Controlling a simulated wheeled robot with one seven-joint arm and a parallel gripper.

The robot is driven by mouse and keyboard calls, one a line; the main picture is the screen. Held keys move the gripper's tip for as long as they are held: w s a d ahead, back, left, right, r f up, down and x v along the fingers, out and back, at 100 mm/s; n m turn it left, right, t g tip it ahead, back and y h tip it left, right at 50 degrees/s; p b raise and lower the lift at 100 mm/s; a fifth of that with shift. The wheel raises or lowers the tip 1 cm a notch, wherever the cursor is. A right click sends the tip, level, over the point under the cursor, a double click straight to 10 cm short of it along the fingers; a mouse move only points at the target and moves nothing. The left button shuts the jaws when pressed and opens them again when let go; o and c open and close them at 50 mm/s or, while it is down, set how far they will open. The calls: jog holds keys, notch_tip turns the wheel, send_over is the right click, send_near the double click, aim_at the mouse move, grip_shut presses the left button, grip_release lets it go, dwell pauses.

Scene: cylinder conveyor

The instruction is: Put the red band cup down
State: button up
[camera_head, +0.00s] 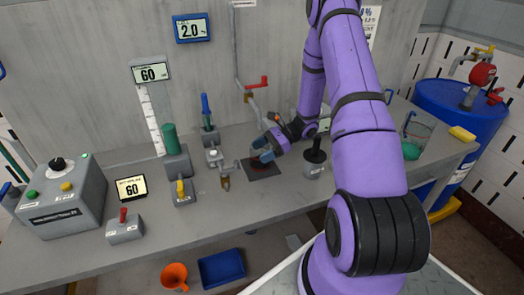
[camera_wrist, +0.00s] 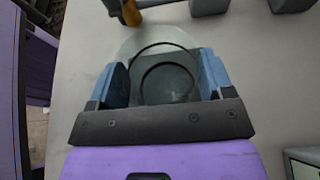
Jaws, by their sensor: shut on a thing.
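The red band cup (camera_head: 257,163) is mostly hidden by my gripper in the head view, where only a bit of red shows. In the wrist view a clear round cup with dark rings (camera_wrist: 167,66) sits between the two blue fingers of my gripper (camera_wrist: 165,82). My gripper (camera_head: 262,153) is shut on it. The cup is over a dark square pad (camera_head: 266,173) on the bench, under the red-handled tap. I cannot tell whether its base touches the pad.
The red tap handle (camera_head: 257,83) is on the wall pipe above. The bench front (camera_head: 250,205) is clear.

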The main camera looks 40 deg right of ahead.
jog(key=shift+f, duration=0.15)
jog(key=o, duration=1.3)
jog(key=shift+d+r, duration=0.2)
jog(key=shift+r, duration=0.05)
jog(key=v, duration=1.1)
jog(key=shift+s+d+r, duration=0.1)
jog(key=shift+d, duration=0.15)
